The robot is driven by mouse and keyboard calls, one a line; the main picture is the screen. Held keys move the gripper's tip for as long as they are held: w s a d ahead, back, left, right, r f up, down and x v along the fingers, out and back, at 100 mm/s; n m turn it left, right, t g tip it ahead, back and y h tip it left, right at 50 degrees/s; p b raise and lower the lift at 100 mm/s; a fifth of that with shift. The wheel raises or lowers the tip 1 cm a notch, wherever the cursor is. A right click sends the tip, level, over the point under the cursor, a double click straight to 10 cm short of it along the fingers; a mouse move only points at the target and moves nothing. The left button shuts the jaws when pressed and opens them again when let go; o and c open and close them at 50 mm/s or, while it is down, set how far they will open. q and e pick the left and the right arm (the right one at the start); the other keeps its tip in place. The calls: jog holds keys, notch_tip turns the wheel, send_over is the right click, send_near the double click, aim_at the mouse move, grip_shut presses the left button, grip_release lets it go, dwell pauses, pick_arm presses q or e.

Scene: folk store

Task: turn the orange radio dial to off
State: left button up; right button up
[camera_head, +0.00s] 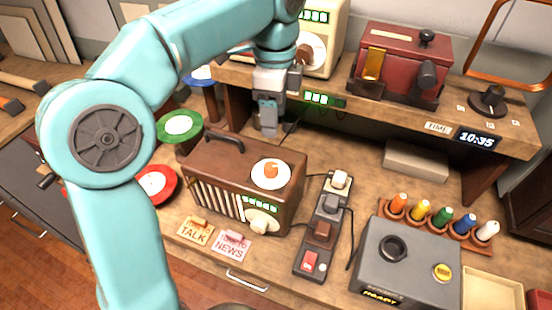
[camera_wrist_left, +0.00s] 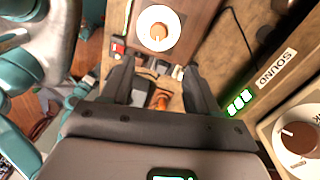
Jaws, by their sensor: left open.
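The brown wooden radio (camera_head: 222,177) stands on the workbench with a carry handle on top. The orange radio dial (camera_head: 271,171) is a small orange knob on a white disc at the right of the radio's top. In the left wrist view the dial (camera_wrist_left: 158,30) shows beyond the fingertips, its orange knob pointing roughly up and down the picture. Its off mark cannot be read. My left gripper (camera_head: 268,121) hangs pointing down above and behind the radio, apart from the dial. Its fingers (camera_wrist_left: 160,82) are open with nothing held. My right gripper is out of view.
A shelf (camera_head: 400,120) with a red machine (camera_head: 400,62) and a cream box (camera_head: 322,40) lies behind. A power strip (camera_head: 322,228) with plugs and cables is right of the radio, then a grey box (camera_head: 408,262). TALK (camera_head: 195,231) and NEWS (camera_head: 231,246) tags lie in front.

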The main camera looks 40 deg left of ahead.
pick_arm(q)
send_over(269, 166)
jog(key=f, duration=0.6)
jog(key=shift+s+a+f, duration=0.15)
jog(key=shift+a+f, duration=0.05)
jog(key=shift+a, duration=0.1)
jog(key=f, duration=0.5)
jog(key=shift+w+d+f+b, duration=0.2)
jog(key=shift+d+f+b, duration=0.1)
jog(key=shift+d+f, duration=0.1)
jog(key=shift+s+a+f, duration=0.2)
jog(key=shift+f, duration=0.15)
jog(key=shift+w+d+f, duration=0.1)
jog(key=shift+w+d, duration=0.15)
jog(key=shift+w, duration=0.1)
jog(key=shift+s+a, duration=0.2)
jog(key=shift+s, duration=0.05)
jog(key=c, duration=1)
jog(key=shift+w+d, duration=0.1)
jog(key=shift+c, duration=0.2)
